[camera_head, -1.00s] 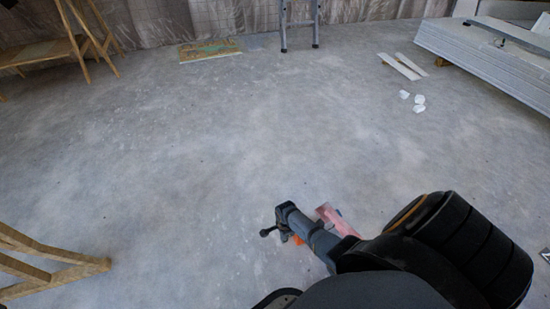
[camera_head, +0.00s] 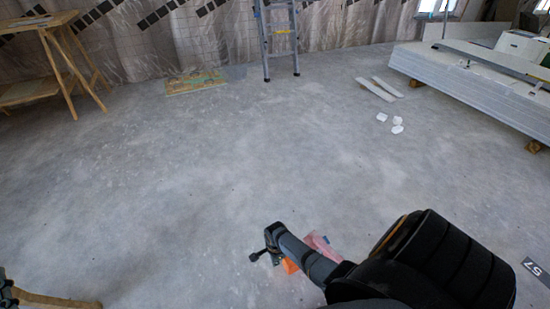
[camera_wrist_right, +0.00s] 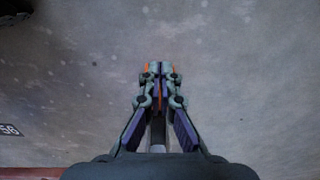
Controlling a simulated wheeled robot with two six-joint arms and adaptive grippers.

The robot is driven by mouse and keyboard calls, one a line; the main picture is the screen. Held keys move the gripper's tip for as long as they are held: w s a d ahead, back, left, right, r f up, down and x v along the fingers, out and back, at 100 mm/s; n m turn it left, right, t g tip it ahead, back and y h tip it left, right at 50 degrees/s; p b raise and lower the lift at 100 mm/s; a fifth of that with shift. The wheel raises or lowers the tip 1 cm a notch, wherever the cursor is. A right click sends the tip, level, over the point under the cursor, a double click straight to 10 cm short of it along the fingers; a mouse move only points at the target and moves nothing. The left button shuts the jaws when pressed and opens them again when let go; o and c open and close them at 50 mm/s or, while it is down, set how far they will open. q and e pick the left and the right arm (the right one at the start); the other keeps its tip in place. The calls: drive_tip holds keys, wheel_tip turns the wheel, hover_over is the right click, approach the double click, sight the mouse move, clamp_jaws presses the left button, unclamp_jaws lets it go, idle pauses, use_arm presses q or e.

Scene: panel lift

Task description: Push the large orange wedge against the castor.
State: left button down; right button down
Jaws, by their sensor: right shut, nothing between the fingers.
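The orange wedge (camera_head: 290,266) shows partly in the head view, low and right of centre. The rest is hidden by my right arm. My right gripper (camera_head: 273,250) is low beside it, on its left; I cannot tell whether they touch. In the right wrist view the right gripper (camera_wrist_right: 157,68) is shut and empty, with slivers of orange at its fingertips. I cannot make out the castor for certain; a small black knob sticks out left of the gripper. A dark part at the head view's lower left edge may be my left gripper (camera_head: 5,290).
A pink-red piece (camera_head: 320,244) shows behind my right arm. A wooden trestle (camera_head: 62,60), a ladder (camera_head: 279,38) and a panel stack (camera_head: 470,85) stand farther off. White scraps (camera_head: 397,129) lie on the floor. The middle floor is clear.

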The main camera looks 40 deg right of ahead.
use_arm(q)
wheel_tip(320, 180, down, 8)
drive_tip(key=g, duration=0.3)
drive_tip(key=shift+w+r+g+y+p, duration=0.25)
drive_tip(key=shift+w+g+y+p, duration=0.05)
drive_tip(key=shift+w, duration=0.05)
